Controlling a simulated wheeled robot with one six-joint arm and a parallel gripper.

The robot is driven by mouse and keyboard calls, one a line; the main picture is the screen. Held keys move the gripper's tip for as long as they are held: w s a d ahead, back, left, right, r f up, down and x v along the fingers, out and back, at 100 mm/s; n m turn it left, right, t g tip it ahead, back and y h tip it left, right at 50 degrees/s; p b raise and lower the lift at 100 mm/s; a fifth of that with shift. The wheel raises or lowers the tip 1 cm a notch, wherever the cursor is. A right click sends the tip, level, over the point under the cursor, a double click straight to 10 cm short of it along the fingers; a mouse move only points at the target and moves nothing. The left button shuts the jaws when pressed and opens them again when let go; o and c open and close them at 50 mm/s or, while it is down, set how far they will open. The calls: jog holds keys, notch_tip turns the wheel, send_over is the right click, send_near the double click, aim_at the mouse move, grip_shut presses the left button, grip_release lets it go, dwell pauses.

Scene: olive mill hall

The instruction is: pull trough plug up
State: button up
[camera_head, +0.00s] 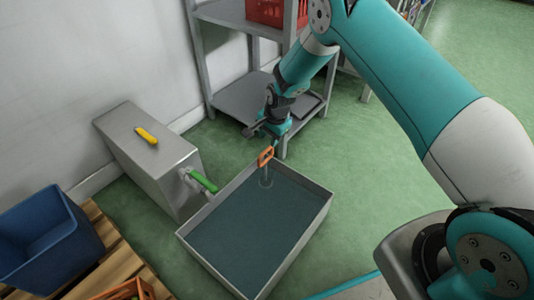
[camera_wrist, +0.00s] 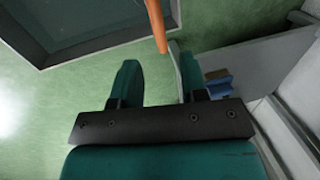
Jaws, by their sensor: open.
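The plug's orange loop handle (camera_head: 266,156) stands up from the far corner area of the trough (camera_head: 315,240), on a thin stem. The stem goes down into the dark liquid (camera_head: 245,230), where a pale ring shows around it; the plug itself is hidden below. My gripper (camera_head: 273,140) is just above and behind the handle in the head view. In the wrist view my gripper (camera_wrist: 158,70) is open and empty, and part of the orange handle (camera_wrist: 157,25) shows just beyond the fingertips, roughly in line with the gap. Contact is not clear.
A steel box (camera_head: 150,160) with a green-handled valve (camera_head: 202,181) and a yellow item (camera_head: 147,136) on top stands left of the trough. A metal shelf (camera_head: 240,100) with a red crate (camera_head: 272,12) is behind my gripper. A blue crate (camera_head: 45,240) sits lower left. Green floor is clear at right.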

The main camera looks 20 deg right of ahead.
aim_at(266, 150)
jog(key=f, duration=0.2)
jog(key=f+b, duration=0.1)
jog(key=f, duration=0.1)
jog(key=w+f+b, duration=0.1)
jog(key=f, duration=0.1)
jog(key=shift+a+f, duration=0.1)
jog(key=shift+a, duration=0.3)
grip_shut()
